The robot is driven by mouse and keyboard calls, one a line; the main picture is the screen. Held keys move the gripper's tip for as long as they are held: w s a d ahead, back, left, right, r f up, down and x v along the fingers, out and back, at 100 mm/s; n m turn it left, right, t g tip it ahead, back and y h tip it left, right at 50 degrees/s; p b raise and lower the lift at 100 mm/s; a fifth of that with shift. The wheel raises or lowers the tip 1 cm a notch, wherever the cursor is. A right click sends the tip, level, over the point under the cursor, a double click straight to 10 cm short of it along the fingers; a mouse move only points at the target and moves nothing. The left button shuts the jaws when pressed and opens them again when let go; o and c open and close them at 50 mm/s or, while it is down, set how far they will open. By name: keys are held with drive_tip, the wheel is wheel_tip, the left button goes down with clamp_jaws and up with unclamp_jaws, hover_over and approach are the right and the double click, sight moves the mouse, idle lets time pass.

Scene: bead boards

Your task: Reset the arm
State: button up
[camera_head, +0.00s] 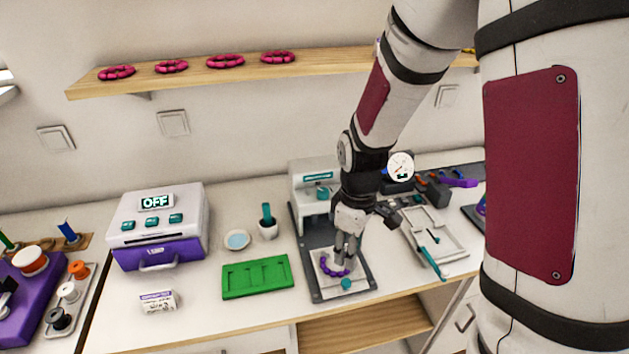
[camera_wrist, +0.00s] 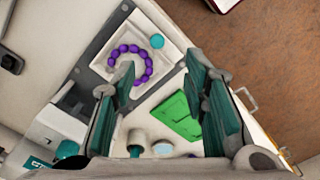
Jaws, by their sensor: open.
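My gripper (camera_head: 347,254) reaches down over the white bead board (camera_head: 359,283) on the dark grey press base (camera_head: 312,275) in the head view. In the wrist view my gripper (camera_wrist: 165,100) is open, its two teal-padded fingers wide apart with nothing between them. An open ring of purple beads (camera_wrist: 143,55) lies on the white board (camera_wrist: 172,55), beyond the fingertips. A teal round piece (camera_wrist: 157,41) sits at the ring's side. The same purple beads (camera_head: 328,266) are partly hidden by my gripper in the head view.
A green tray (camera_head: 257,277) lies left of the press base. A white and purple machine marked OFF (camera_head: 158,226) stands further left. A mortar (camera_head: 268,230) and small dish (camera_head: 237,240) stand behind the tray. A grey tray with tools (camera_head: 451,245) lies right. A shelf (camera_head: 200,76) with pink rings is above.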

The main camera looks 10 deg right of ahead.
drive_tip(key=s+r+m+t, duration=0.3)
drive_tip(key=s+r+m, duration=0.15)
drive_tip(key=r, duration=1.05)
drive_tip(key=s+r+m+t, duration=0.2)
drive_tip(key=s+r+m, duration=0.2)
drive_tip(key=s+r, duration=0.5)
drive_tip(key=s, duration=0.2)
drive_tip(key=shift+s, duration=0.4)
